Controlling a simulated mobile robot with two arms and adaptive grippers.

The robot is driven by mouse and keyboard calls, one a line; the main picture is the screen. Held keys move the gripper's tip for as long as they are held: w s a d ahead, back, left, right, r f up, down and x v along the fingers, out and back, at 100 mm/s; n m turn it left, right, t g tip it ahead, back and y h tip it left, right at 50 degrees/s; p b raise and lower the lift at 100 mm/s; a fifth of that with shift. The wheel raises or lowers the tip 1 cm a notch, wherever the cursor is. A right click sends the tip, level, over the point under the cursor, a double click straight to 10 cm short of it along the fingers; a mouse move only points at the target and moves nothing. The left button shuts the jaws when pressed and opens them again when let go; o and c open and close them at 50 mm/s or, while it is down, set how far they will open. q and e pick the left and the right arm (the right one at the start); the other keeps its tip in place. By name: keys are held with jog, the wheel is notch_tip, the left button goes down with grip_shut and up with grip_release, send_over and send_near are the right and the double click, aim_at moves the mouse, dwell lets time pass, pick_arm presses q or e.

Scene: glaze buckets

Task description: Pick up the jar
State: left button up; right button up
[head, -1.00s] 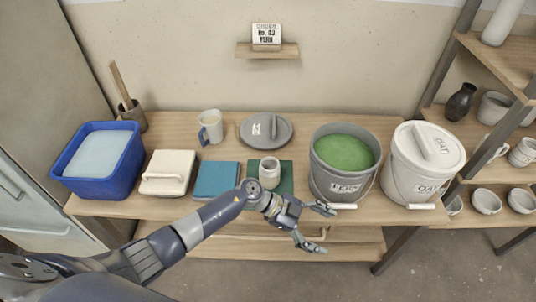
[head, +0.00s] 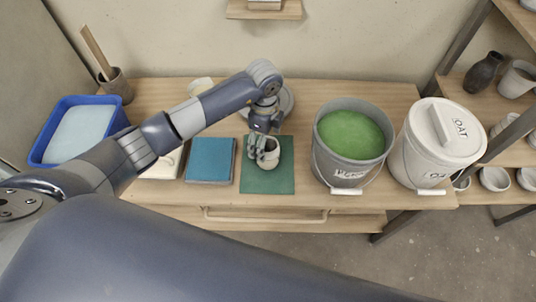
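The small pale grey jar (head: 270,158) stands upright on the dark green mat (head: 282,182) at the middle of the table. My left gripper (head: 264,150) is right at the jar, coming down from above. Its grey fingers show at the jar's left side and near its rim, and they hide part of the jar. I cannot tell whether the fingers are closed on the jar or only around it. My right gripper is not in view.
A grey bucket of green glaze (head: 350,150) and a lidded white bucket (head: 435,150) stand to the right. A blue tile (head: 211,160) and a blue tub (head: 80,132) are to the left. My arm partly hides the mug and grey lid behind.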

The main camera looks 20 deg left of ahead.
aim_at(266, 148)
pick_arm(q)
notch_tip(266, 148, down, 3)
jog(key=shift+f+b, duration=0.1)
jog(key=shift+b, duration=0.75)
jog(key=shift+w+d+f+b, duration=0.1)
jog(key=shift+f+b, duration=0.2)
jog(key=shift+f, duration=0.1)
jog(key=shift+f+b, duration=0.25)
jog(key=shift+b, duration=0.05)
jog(key=f+b, duration=0.3)
jog(key=shift+d+f+b, duration=0.3)
jog(key=shift+d, duration=0.05)
jog(key=shift+f+b, duration=0.45)
jog(key=shift+f, duration=0.05)
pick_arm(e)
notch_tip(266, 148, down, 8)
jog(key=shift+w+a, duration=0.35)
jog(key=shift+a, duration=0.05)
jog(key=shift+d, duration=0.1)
pick_arm(q)
jog(key=shift+r, duration=0.1)
jog(key=c, duration=1.4)
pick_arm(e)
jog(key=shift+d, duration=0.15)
